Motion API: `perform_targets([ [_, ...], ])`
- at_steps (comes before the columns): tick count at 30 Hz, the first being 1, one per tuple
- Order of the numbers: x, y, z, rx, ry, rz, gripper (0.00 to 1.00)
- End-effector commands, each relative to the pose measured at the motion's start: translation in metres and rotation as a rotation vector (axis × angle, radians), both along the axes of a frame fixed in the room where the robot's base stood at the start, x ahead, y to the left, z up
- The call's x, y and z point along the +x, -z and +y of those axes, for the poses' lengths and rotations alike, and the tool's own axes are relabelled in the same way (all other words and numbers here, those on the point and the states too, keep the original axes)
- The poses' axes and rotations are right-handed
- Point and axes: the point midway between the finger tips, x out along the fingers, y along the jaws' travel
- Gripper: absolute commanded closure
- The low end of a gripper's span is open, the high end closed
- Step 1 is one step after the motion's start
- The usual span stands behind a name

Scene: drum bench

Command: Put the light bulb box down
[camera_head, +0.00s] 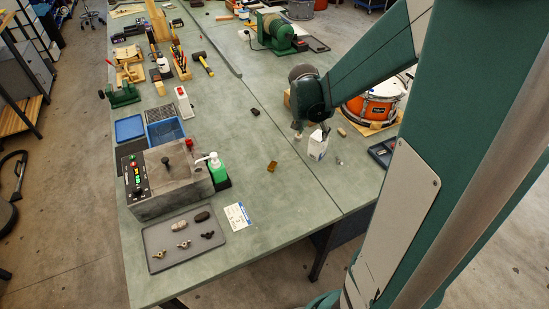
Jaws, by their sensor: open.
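The light bulb box (317,147), small and mostly white, stands roughly upright on the green bench top (290,205), right of the middle of the view. My gripper (312,129) is directly above it, pointing down, open, with its fingers at the upper part of the box. Whether a finger still touches the box is too small to tell. The top of the box is partly hidden by the gripper.
An orange drum (367,108) stands close behind the box to the right. Small parts lie beside the box, and a dark tray (381,153) is to its right. A grey control box (168,180) and a parts tray (158,262) are at front left. The bench's front middle is mostly clear.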

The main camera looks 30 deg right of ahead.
Motion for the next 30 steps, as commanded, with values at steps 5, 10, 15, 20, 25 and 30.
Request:
perform_targets([
  [5,-0.009,-0.024,0.027,0.001,-0.094,-0.010,0.48],
  [10,-0.019,-0.046,0.054,0.000,-0.190,-0.022,0.48],
  [15,-0.031,-0.065,0.080,-0.004,-0.285,-0.034,0.48],
  [20,-0.044,-0.082,0.103,-0.009,-0.374,-0.048,0.48],
  [25,-0.059,-0.097,0.128,-0.017,-0.468,-0.063,0.48],
  [30,-0.075,-0.111,0.151,-0.027,-0.559,-0.078,0.48],
])
